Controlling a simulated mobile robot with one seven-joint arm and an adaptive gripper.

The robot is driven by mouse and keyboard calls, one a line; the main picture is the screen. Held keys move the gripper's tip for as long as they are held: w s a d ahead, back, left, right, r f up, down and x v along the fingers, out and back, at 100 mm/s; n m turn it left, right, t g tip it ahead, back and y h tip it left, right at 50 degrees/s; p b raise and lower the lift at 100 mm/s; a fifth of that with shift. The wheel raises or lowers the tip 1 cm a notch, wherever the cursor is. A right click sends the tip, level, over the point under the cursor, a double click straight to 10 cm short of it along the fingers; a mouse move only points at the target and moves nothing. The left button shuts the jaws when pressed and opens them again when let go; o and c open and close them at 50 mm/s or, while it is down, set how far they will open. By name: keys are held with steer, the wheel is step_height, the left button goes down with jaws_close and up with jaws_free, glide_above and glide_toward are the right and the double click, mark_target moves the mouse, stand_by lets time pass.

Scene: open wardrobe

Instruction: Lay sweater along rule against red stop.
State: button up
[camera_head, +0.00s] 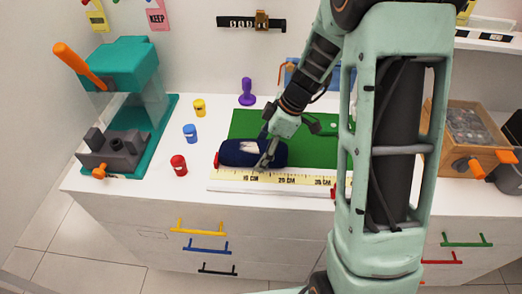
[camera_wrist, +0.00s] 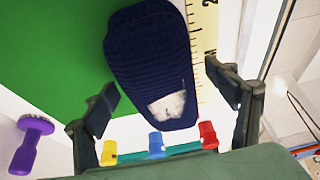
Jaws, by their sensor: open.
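The sweater (camera_head: 236,153) is a dark navy ribbed roll with a white patch. It lies lengthwise along the back edge of the cream rule (camera_head: 265,180), partly on the green mat (camera_head: 245,124). A small red piece, apparently the red stop (camera_head: 216,160), shows at its left end; I cannot tell whether they touch. My gripper (camera_head: 264,153) is over the sweater's right part. In the wrist view the open fingers (camera_wrist: 165,95) flank the sweater (camera_wrist: 150,55), one over the mat side and one over the rule (camera_wrist: 203,40). Contact is unclear.
A purple stamp (camera_head: 246,91) stands behind the mat. A teal press (camera_head: 130,80) is at left, a wooden box (camera_head: 465,130) at right. My arm hides the counter's middle right.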

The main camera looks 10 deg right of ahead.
steer(key=v, duration=1.1)
steer(key=shift+r, duration=0.2)
steer(key=shift+a, duration=0.1)
